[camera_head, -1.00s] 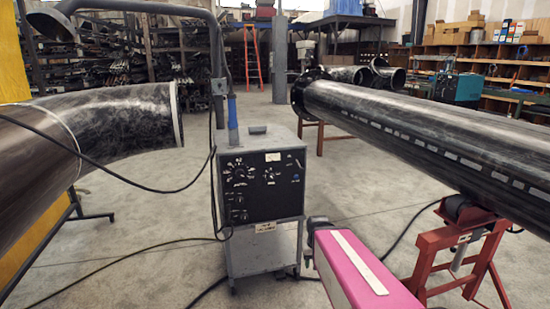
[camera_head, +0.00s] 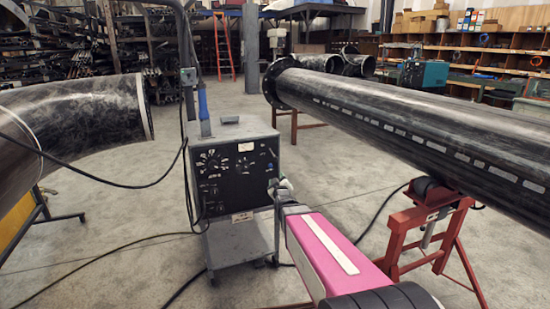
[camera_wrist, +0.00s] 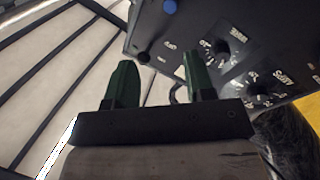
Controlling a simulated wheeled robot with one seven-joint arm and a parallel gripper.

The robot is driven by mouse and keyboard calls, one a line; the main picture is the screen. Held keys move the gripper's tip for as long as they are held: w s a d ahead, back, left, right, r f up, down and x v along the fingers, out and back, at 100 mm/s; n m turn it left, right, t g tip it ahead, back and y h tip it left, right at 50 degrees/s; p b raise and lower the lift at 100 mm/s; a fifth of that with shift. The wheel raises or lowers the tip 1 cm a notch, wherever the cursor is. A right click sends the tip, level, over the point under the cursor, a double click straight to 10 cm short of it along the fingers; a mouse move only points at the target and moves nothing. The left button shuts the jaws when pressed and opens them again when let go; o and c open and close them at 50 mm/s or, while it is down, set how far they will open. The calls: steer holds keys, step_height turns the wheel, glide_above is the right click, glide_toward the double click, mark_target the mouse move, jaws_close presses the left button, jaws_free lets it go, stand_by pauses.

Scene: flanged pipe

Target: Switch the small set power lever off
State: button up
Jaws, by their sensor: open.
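The small set is a grey box on a cart with a black control panel (camera_head: 225,178) of dials and knobs, left of centre in the head view. The panel fills the upper right of the wrist view (camera_wrist: 190,28), tilted. I cannot surely tell which part is the power lever; a small dark round knob (camera_wrist: 144,58) shows at the panel's edge beside faint lettering. My gripper (camera_wrist: 158,78) is open, its two green fingers apart with nothing gripped between them. In the head view my gripper (camera_head: 281,186) is at the panel's right side; contact cannot be told.
A long black flanged pipe (camera_head: 400,118) rests on a red stand (camera_head: 425,235) at the right. A bent pipe (camera_head: 95,115) is at the left. Black cables (camera_head: 120,240) cross the floor and hang by the set. Open concrete floor lies around the cart.

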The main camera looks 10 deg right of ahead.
steer(key=w+r+t, duration=0.1)
steer(key=w+r, duration=0.1)
steer(key=w, duration=0.1)
steer(key=w+r+t, duration=0.1)
steer(key=w+r, duration=0.1)
steer(key=w, duration=0.2)
steer(key=w+r, duration=0.3)
steer(key=shift+w+d+n+t+h, duration=0.2)
steer(key=shift+w+n+t+h, duration=0.1)
steer(key=shift+t+h, duration=0.1)
jaws_close()
